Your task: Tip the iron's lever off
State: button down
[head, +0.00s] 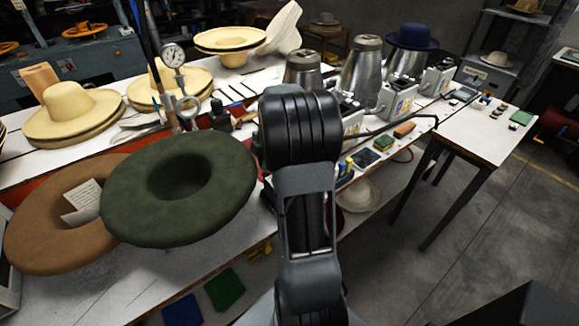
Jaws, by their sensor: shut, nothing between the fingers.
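My own dark arm rises through the middle of the head view and covers part of the bench. My gripper is not visible; it may be hidden behind the arm. I cannot pick out the iron or its lever for certain. Behind the arm stand several silver metal cones (361,75) with pale boxes beside them, such as a white box (398,98) with a coloured label. A thin dark bent rod (405,124) sticks out to the right of my arm; I cannot tell what it belongs to.
A green felt hat (180,188) and a brown one (62,220) lie at the bench's near left. Straw hats (72,112) stand behind, near a pressure gauge (173,55). A blue hat (413,38) tops a cone. Open floor (475,225) lies at right.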

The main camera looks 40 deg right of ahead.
jog(key=shift+f+b, duration=0.85)
jog(key=shift+f, duration=0.25)
dwell(0.5)
jog(key=shift+r, duration=0.1)
jog(key=shift+r+p, duration=2.45)
jog(key=shift+r, duration=1)
